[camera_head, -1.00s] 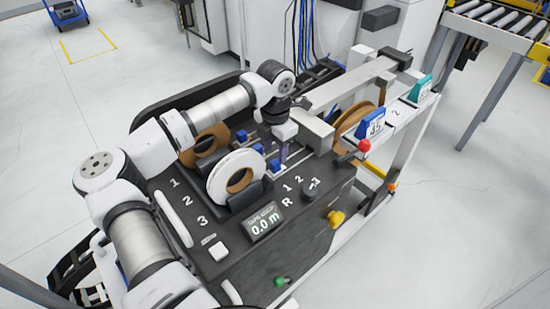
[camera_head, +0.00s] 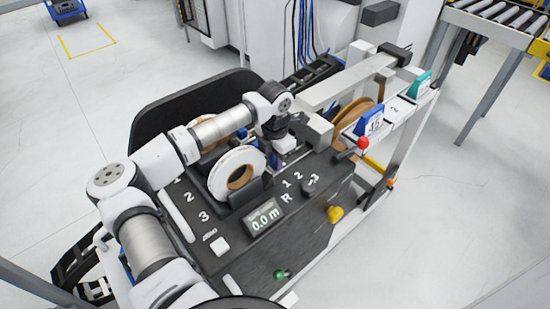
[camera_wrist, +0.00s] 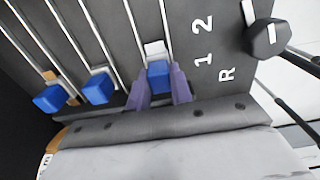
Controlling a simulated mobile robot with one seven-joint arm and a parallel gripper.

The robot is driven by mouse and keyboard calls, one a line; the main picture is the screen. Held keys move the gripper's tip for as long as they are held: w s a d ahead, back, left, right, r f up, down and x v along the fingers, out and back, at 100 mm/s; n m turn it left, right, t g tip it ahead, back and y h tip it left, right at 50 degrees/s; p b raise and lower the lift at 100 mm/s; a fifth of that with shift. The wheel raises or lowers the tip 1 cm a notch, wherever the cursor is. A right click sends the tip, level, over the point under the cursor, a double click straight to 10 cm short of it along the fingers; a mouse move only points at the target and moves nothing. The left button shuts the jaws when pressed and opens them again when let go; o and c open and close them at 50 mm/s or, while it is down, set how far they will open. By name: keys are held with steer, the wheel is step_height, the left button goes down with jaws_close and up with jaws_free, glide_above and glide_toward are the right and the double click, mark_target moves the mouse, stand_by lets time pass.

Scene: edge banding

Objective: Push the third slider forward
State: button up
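Three blue slider knobs show in the wrist view: a left one (camera_wrist: 50,98), a middle one (camera_wrist: 98,87) and a right one (camera_wrist: 159,75). Each sits at the end of a metal rail on the dark machine panel. My gripper (camera_wrist: 162,82) has one purple finger on each side of the right knob, very close to it. I cannot tell whether the fingers press on it. In the head view my arm and the white roll hide much of the sliders; one blue knob (camera_head: 274,161) shows below my wrist.
A white banding roll (camera_head: 222,178) stands close left of my wrist. A dark selector knob (camera_wrist: 267,38) and the printed R, 1, 2 lie right of the right slider. A metal beam (camera_head: 345,85) and grey block (camera_head: 316,131) stand right of my wrist.

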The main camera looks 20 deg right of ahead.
mark_target(297, 155)
jaws_close()
steer(key=shift+w+d, duration=0.1)
steer(key=shift+d, duration=0.15)
steer(key=w+d+b, duration=0.1)
steer(key=d, duration=0.1)
steer(key=d+b, duration=0.1)
steer(key=d, duration=0.2)
steer(key=w+d+b, duration=0.1)
steer(key=d, duration=0.1)
steer(key=shift+w+d+f, duration=0.1)
steer(key=shift+w+d, duration=0.15)
steer(key=shift+w, duration=0.1)
steer(key=shift+w+d, duration=0.15)
steer(key=shift+d, duration=0.15)
steer(key=shift+d+r, duration=0.1)
steer(key=shift+r, duration=0.1)
steer(key=o, duration=0.9)
jaws_free()
steer(key=shift+d, duration=0.15)
